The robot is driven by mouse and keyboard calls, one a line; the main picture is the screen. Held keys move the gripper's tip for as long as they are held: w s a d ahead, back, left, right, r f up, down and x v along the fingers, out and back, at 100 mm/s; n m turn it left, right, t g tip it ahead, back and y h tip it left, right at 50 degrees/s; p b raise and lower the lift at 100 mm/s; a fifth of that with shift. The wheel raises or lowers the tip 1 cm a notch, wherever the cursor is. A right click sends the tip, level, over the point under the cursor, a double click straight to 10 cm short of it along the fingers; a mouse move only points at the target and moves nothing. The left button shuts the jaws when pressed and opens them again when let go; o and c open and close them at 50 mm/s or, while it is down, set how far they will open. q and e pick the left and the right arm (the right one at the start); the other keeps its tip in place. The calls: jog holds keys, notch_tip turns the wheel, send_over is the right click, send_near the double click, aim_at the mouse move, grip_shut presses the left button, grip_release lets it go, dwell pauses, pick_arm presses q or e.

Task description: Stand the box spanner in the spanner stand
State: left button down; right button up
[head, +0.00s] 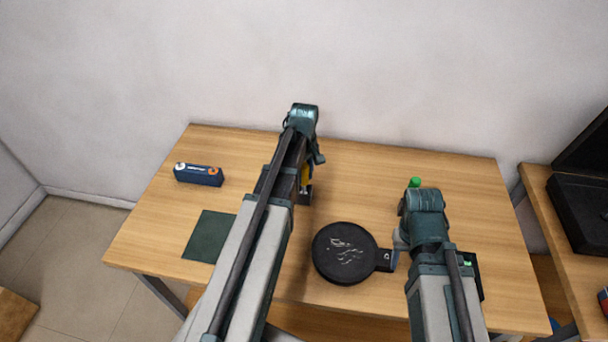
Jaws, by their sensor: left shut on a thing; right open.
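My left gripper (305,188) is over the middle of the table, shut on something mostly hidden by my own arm. A small yellow patch (305,176) shows beside its fingers; I cannot tell whether it belongs to the box spanner. My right gripper (398,246) is open, low over the right part of the table, near the handle end of a black round pan-like thing. I cannot clearly pick out the spanner stand. A dark block with a green spot (473,268) is partly hidden behind my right arm, and I cannot tell what it is.
The black round pan-like thing (343,252) lies on the wooden table (375,170) between my arms. A navy box with orange and white marks (198,176) and a dark green mat (208,236) are at the left. A small green thing (415,182) is behind my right gripper. The back right is clear.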

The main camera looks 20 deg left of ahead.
pick_arm(q)
jog(key=shift+c, duration=2.2)
grip_release()
jog(key=shift+r, duration=0.2)
notch_tip(320, 180, up, 14)
jog(key=p, duration=1.4)
jog(key=shift+f, duration=0.2)
jog(key=shift+f, duration=0.1)
